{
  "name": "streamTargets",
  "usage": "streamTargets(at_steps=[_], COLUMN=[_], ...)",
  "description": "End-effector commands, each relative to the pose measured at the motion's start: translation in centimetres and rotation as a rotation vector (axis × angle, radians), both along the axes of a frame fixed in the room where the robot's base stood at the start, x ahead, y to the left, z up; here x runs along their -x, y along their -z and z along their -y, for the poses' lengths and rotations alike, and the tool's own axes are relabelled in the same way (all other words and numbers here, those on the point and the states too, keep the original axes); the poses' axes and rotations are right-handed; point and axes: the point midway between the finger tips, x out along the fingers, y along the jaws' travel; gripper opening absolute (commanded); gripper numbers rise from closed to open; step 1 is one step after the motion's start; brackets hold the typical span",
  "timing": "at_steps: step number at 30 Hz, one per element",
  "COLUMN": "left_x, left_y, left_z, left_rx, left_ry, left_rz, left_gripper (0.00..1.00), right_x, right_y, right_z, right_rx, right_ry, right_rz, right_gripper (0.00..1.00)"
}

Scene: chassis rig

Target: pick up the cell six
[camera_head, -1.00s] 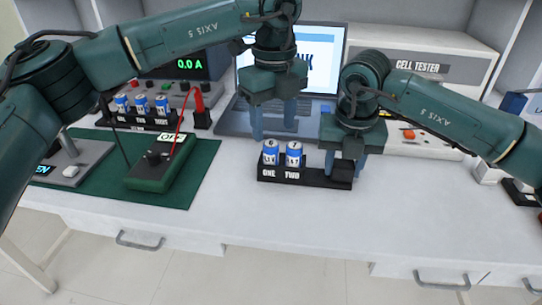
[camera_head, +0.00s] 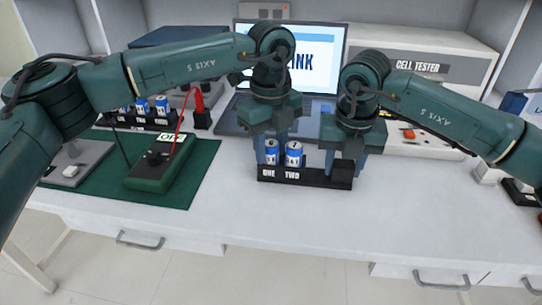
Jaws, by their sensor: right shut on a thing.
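Two blue-and-white cells, the left one (camera_head: 271,155) and the right one (camera_head: 293,155), stand upright in a small black rack (camera_head: 300,179) marked ONE and TWO. Their number marks are too small for me to tell surely which is cell six. My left gripper (camera_head: 270,140) points down over the left cell, with its fingers apart around that cell's upper part. My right gripper (camera_head: 343,164) is shut on the raised black block at the right end of the rack.
A laptop (camera_head: 232,118) stands behind the rack. A green mat (camera_head: 196,176) with a green meter (camera_head: 160,172) and red lead lies to the left. Another rack of cells (camera_head: 150,112) stands behind it. The white table in front is clear.

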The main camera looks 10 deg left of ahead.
Motion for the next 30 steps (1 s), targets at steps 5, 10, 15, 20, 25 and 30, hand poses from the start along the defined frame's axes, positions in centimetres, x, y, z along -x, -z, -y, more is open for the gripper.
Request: streamTargets(at_steps=[5, 10, 15, 20, 25, 30], left_x=[0.0, 0.0, 0.0, -0.1, -0.1, -0.1], left_y=[0.0, 0.0, -0.1, -0.7, -3.6, -7.1], left_z=[0.0, 0.0, 0.0, 0.0, 0.1, 0.1], left_rx=[0.0, 0.0, 0.001, 0.001, 0.002, 0.002], left_ry=[0.0, 0.0, 0.0, 0.0, -0.001, 0.001], left_rz=[0.0, 0.0, 0.001, 0.003, 0.006, 0.005], left_gripper=[0.19, 0.05, 0.03, 0.03, 0.03, 0.03], right_x=[0.0, 0.0, 0.0, 0.0, 0.0, 0.0], right_y=[0.2, 0.2, 0.2, 0.2, 0.2, 0.2], right_z=[0.1, 0.1, 0.1, 0.1, 0.1, 0.1], right_rx=[0.003, 0.003, 0.003, 0.003, 0.003, 0.003], right_ry=[0.001, 0.001, 0.001, 0.001, 0.001, 0.001], right_rz=[-0.003, -0.003, -0.003, -0.003, -0.003, -0.003], right_gripper=[0.16, 0.16, 0.16, 0.16, 0.16, 0.16])
